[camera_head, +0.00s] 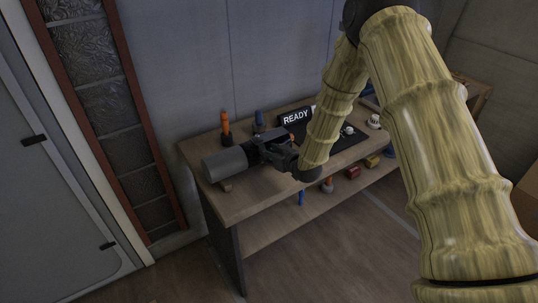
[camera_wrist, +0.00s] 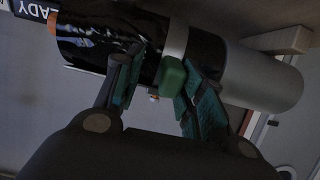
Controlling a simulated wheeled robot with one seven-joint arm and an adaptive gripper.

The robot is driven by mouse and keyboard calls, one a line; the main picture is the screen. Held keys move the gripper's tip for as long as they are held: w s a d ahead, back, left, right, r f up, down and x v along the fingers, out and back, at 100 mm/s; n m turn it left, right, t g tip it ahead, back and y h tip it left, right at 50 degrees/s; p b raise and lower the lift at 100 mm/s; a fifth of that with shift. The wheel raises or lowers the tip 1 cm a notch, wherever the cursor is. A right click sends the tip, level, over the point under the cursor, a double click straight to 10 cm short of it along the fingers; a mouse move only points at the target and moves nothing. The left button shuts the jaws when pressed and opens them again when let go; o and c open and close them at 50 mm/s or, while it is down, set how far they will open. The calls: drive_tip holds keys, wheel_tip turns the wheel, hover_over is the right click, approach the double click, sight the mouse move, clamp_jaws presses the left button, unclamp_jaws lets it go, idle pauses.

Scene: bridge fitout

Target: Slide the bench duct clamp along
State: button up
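The bench duct lies along the workbench, with a grey cylindrical end (camera_head: 225,164) at the left in the head view. In the wrist view it has a grey end (camera_wrist: 262,78), a pale band and a glossy black stretch. My gripper (camera_wrist: 157,72) is open at the duct, one teal-padded finger on each side of the block. The right finger is close to or touching the block; the left finger stands apart. In the head view my gripper (camera_head: 272,150) hides the duct's middle.
The workbench (camera_head: 240,203) stands against a wall. An orange-handled tool (camera_head: 226,127) and a blue item (camera_head: 259,121) stand behind the duct. A READY sign (camera_head: 296,117) stands at the back. Several small items lie on the lower shelf. The bench's front left is clear.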

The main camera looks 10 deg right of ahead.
drive_tip(key=shift+s+a, duration=0.15)
drive_tip(key=shift+a, duration=0.1)
drive_tip(key=v, duration=1.2)
drive_tip(key=shift+d, duration=0.2)
drive_tip(key=s+d+f+m+g+h+b, duration=0.1)
drive_tip(key=s+f+m+g+h, duration=0.35)
drive_tip(key=s+f, duration=1.45)
drive_tip(key=s+d+f+g, duration=0.1)
drive_tip(key=s+f+g, duration=0.3)
drive_tip(key=s, duration=0.9)
drive_tip(key=s+d+f+g+b, duration=0.1)
drive_tip(key=s+f+g, duration=0.3)
drive_tip(key=s, duration=1)
wheel_tip(320, 180, down, 3)
drive_tip(key=shift+f, duration=0.1)
